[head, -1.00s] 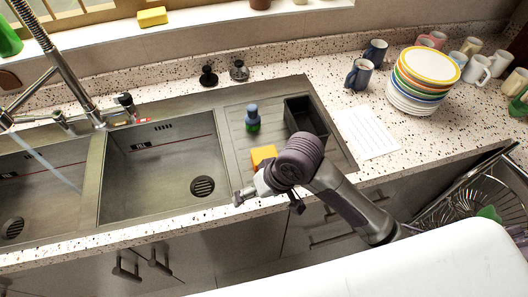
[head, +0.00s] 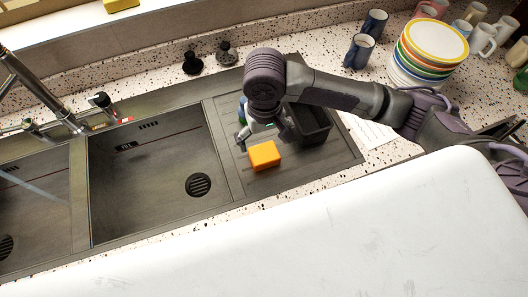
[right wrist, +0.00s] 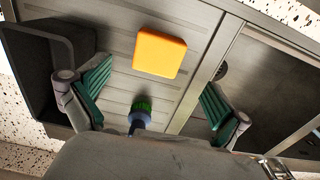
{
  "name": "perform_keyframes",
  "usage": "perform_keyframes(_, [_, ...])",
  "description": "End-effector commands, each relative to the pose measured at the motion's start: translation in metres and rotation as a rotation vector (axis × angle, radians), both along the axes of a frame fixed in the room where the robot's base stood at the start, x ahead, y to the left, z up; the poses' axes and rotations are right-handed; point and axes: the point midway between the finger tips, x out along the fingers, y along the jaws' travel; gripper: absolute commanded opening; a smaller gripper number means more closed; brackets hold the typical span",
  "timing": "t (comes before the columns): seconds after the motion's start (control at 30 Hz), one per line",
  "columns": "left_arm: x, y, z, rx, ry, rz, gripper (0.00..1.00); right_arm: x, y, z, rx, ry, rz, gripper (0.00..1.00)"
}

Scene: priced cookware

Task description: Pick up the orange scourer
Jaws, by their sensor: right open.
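The orange scourer (head: 264,156) lies on the ribbed metal drainboard (head: 285,183), right of the sink basin. In the right wrist view the scourer (right wrist: 160,52) lies flat ahead of the fingers, apart from both. My right gripper (head: 262,138) is open and empty above the drainboard, close behind the scourer. Its two green-padded fingers (right wrist: 150,100) are spread wide in the right wrist view. My left gripper is not in view.
A dark bin (head: 312,122) stands right of the scourer. A blue and green brush (right wrist: 140,112) stands behind it, partly hidden by my arm in the head view. Stacked plates (head: 430,55) and mugs (head: 358,52) stand at the back right. The basin (head: 155,175) is empty.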

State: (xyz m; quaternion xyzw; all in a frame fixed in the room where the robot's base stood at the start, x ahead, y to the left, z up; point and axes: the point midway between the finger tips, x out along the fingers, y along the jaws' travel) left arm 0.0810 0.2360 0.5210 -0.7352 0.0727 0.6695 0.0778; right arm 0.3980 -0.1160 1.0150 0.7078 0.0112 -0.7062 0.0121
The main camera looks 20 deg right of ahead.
Motion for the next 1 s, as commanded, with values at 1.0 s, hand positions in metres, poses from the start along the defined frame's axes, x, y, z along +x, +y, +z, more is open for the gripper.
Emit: perform_keyframes(1.0, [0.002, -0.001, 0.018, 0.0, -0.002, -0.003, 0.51, 0.002, -0.001, -0.084, 0.001, -0.003, 0.002, 0.9])
